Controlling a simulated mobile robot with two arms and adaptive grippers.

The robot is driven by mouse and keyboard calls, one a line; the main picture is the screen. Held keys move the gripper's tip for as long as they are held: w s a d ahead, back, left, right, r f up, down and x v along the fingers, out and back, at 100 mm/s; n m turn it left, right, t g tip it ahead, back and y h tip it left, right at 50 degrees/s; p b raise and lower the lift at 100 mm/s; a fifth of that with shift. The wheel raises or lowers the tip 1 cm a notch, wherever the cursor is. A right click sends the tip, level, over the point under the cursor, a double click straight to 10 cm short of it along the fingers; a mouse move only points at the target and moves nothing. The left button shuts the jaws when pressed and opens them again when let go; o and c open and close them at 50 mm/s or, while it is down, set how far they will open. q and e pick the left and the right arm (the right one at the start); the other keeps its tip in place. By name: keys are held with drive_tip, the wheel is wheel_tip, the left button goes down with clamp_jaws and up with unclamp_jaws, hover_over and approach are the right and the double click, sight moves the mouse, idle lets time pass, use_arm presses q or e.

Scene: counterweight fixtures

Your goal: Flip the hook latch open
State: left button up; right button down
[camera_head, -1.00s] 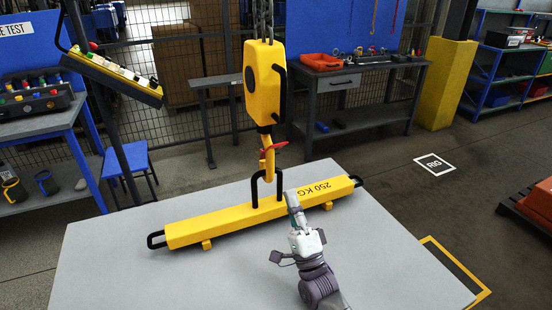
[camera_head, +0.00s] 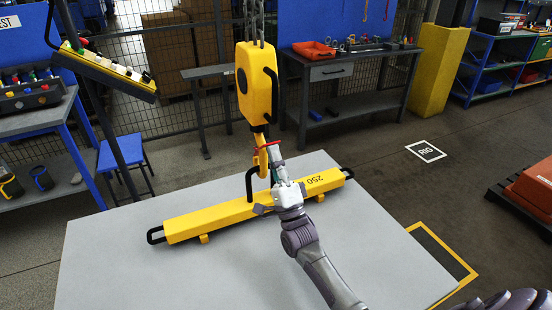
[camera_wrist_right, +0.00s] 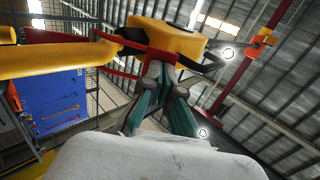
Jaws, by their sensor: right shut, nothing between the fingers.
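A yellow hook (camera_head: 261,159) hangs below the yellow hoist block (camera_head: 257,85). The red latch (camera_head: 267,146) crosses the hook's upper part; in the right wrist view it shows as a red strip (camera_wrist_right: 150,50). The black loop (camera_head: 251,183) of the yellow 250 KG beam (camera_head: 210,221) stands by the hook's lower end. My right gripper (camera_head: 273,148) is shut and empty, its tips up at the latch. In the wrist view the gripper tips (camera_wrist_right: 160,66) are against or just beside the red strip; I cannot tell if they touch. My left gripper is not in view.
The beam lies on a grey table (camera_head: 130,270) with wide bare areas. A yellow control box on a post (camera_head: 105,72) stands at the left. A workbench (camera_head: 350,62) with an orange bin (camera_head: 314,49) is behind.

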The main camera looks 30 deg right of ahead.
drive_tip(key=shift+w+r+g+p, duration=0.45)
drive_tip(key=shift+r+p, duration=0.25)
drive_tip(key=shift+r, duration=0.1)
drive_tip(key=shift+w+r+g+p, duration=0.35)
drive_tip(key=shift+w+r+p, duration=0.1)
drive_tip(key=shift+r+p, duration=0.25)
drive_tip(key=shift+w+r, duration=0.25)
drive_tip(key=shift+r, duration=0.2)
drive_tip(key=shift+f, duration=0.1)
